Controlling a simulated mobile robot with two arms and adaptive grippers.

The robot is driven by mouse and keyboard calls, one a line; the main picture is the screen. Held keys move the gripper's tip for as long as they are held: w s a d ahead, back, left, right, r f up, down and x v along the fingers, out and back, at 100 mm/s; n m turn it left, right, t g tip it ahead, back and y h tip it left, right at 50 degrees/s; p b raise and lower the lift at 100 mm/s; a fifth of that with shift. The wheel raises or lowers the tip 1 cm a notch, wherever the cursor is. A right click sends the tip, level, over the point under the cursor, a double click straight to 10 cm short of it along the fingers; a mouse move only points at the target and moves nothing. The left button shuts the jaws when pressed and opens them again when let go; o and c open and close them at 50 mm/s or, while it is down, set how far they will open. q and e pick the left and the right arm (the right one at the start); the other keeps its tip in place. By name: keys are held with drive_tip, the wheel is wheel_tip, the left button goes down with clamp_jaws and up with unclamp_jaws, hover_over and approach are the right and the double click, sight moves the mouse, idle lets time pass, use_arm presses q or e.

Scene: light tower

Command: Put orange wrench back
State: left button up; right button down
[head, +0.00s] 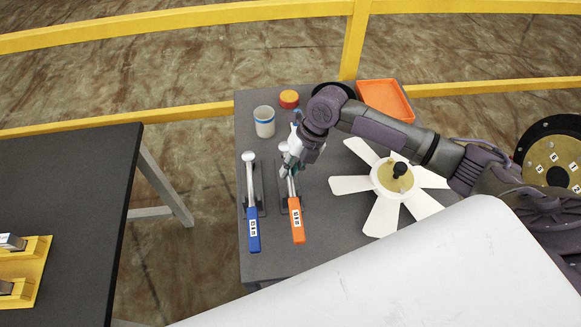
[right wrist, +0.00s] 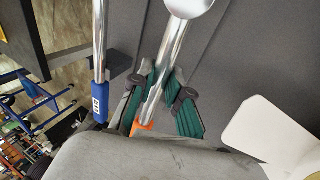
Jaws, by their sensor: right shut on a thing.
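The orange-handled wrench (head: 297,220) lies along the left part of the grey table in the head view, over a dark holder (head: 281,185). My right gripper (head: 289,170) is shut on its metal shaft, above the orange handle. In the right wrist view, the green-padded fingers of my right gripper (right wrist: 165,98) sit on both sides of the wrench's silver shaft (right wrist: 177,55). Most of the orange handle is hidden there by the gripper body. I cannot tell whether the wrench rests in the holder or is just above it. My left gripper is not in view.
A blue-handled wrench (head: 253,228) lies just left of the orange one. A cup (head: 264,122), an orange round item (head: 289,98) and an orange tray (head: 385,99) stand at the back. A white fan (head: 370,184) lies to the right. A dark table (head: 70,190) stands left.

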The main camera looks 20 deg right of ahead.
drive_tip(key=shift+f+b, duration=0.75)
drive_tip(key=shift+f, duration=0.45)
drive_tip(key=c, duration=1)
unclamp_jaws()
drive_tip(key=shift+r, duration=0.1)
drive_tip(key=shift+c, duration=0.2)
drive_tip(key=v, duration=1.2)
drive_tip(key=shift+s, duration=0.1)
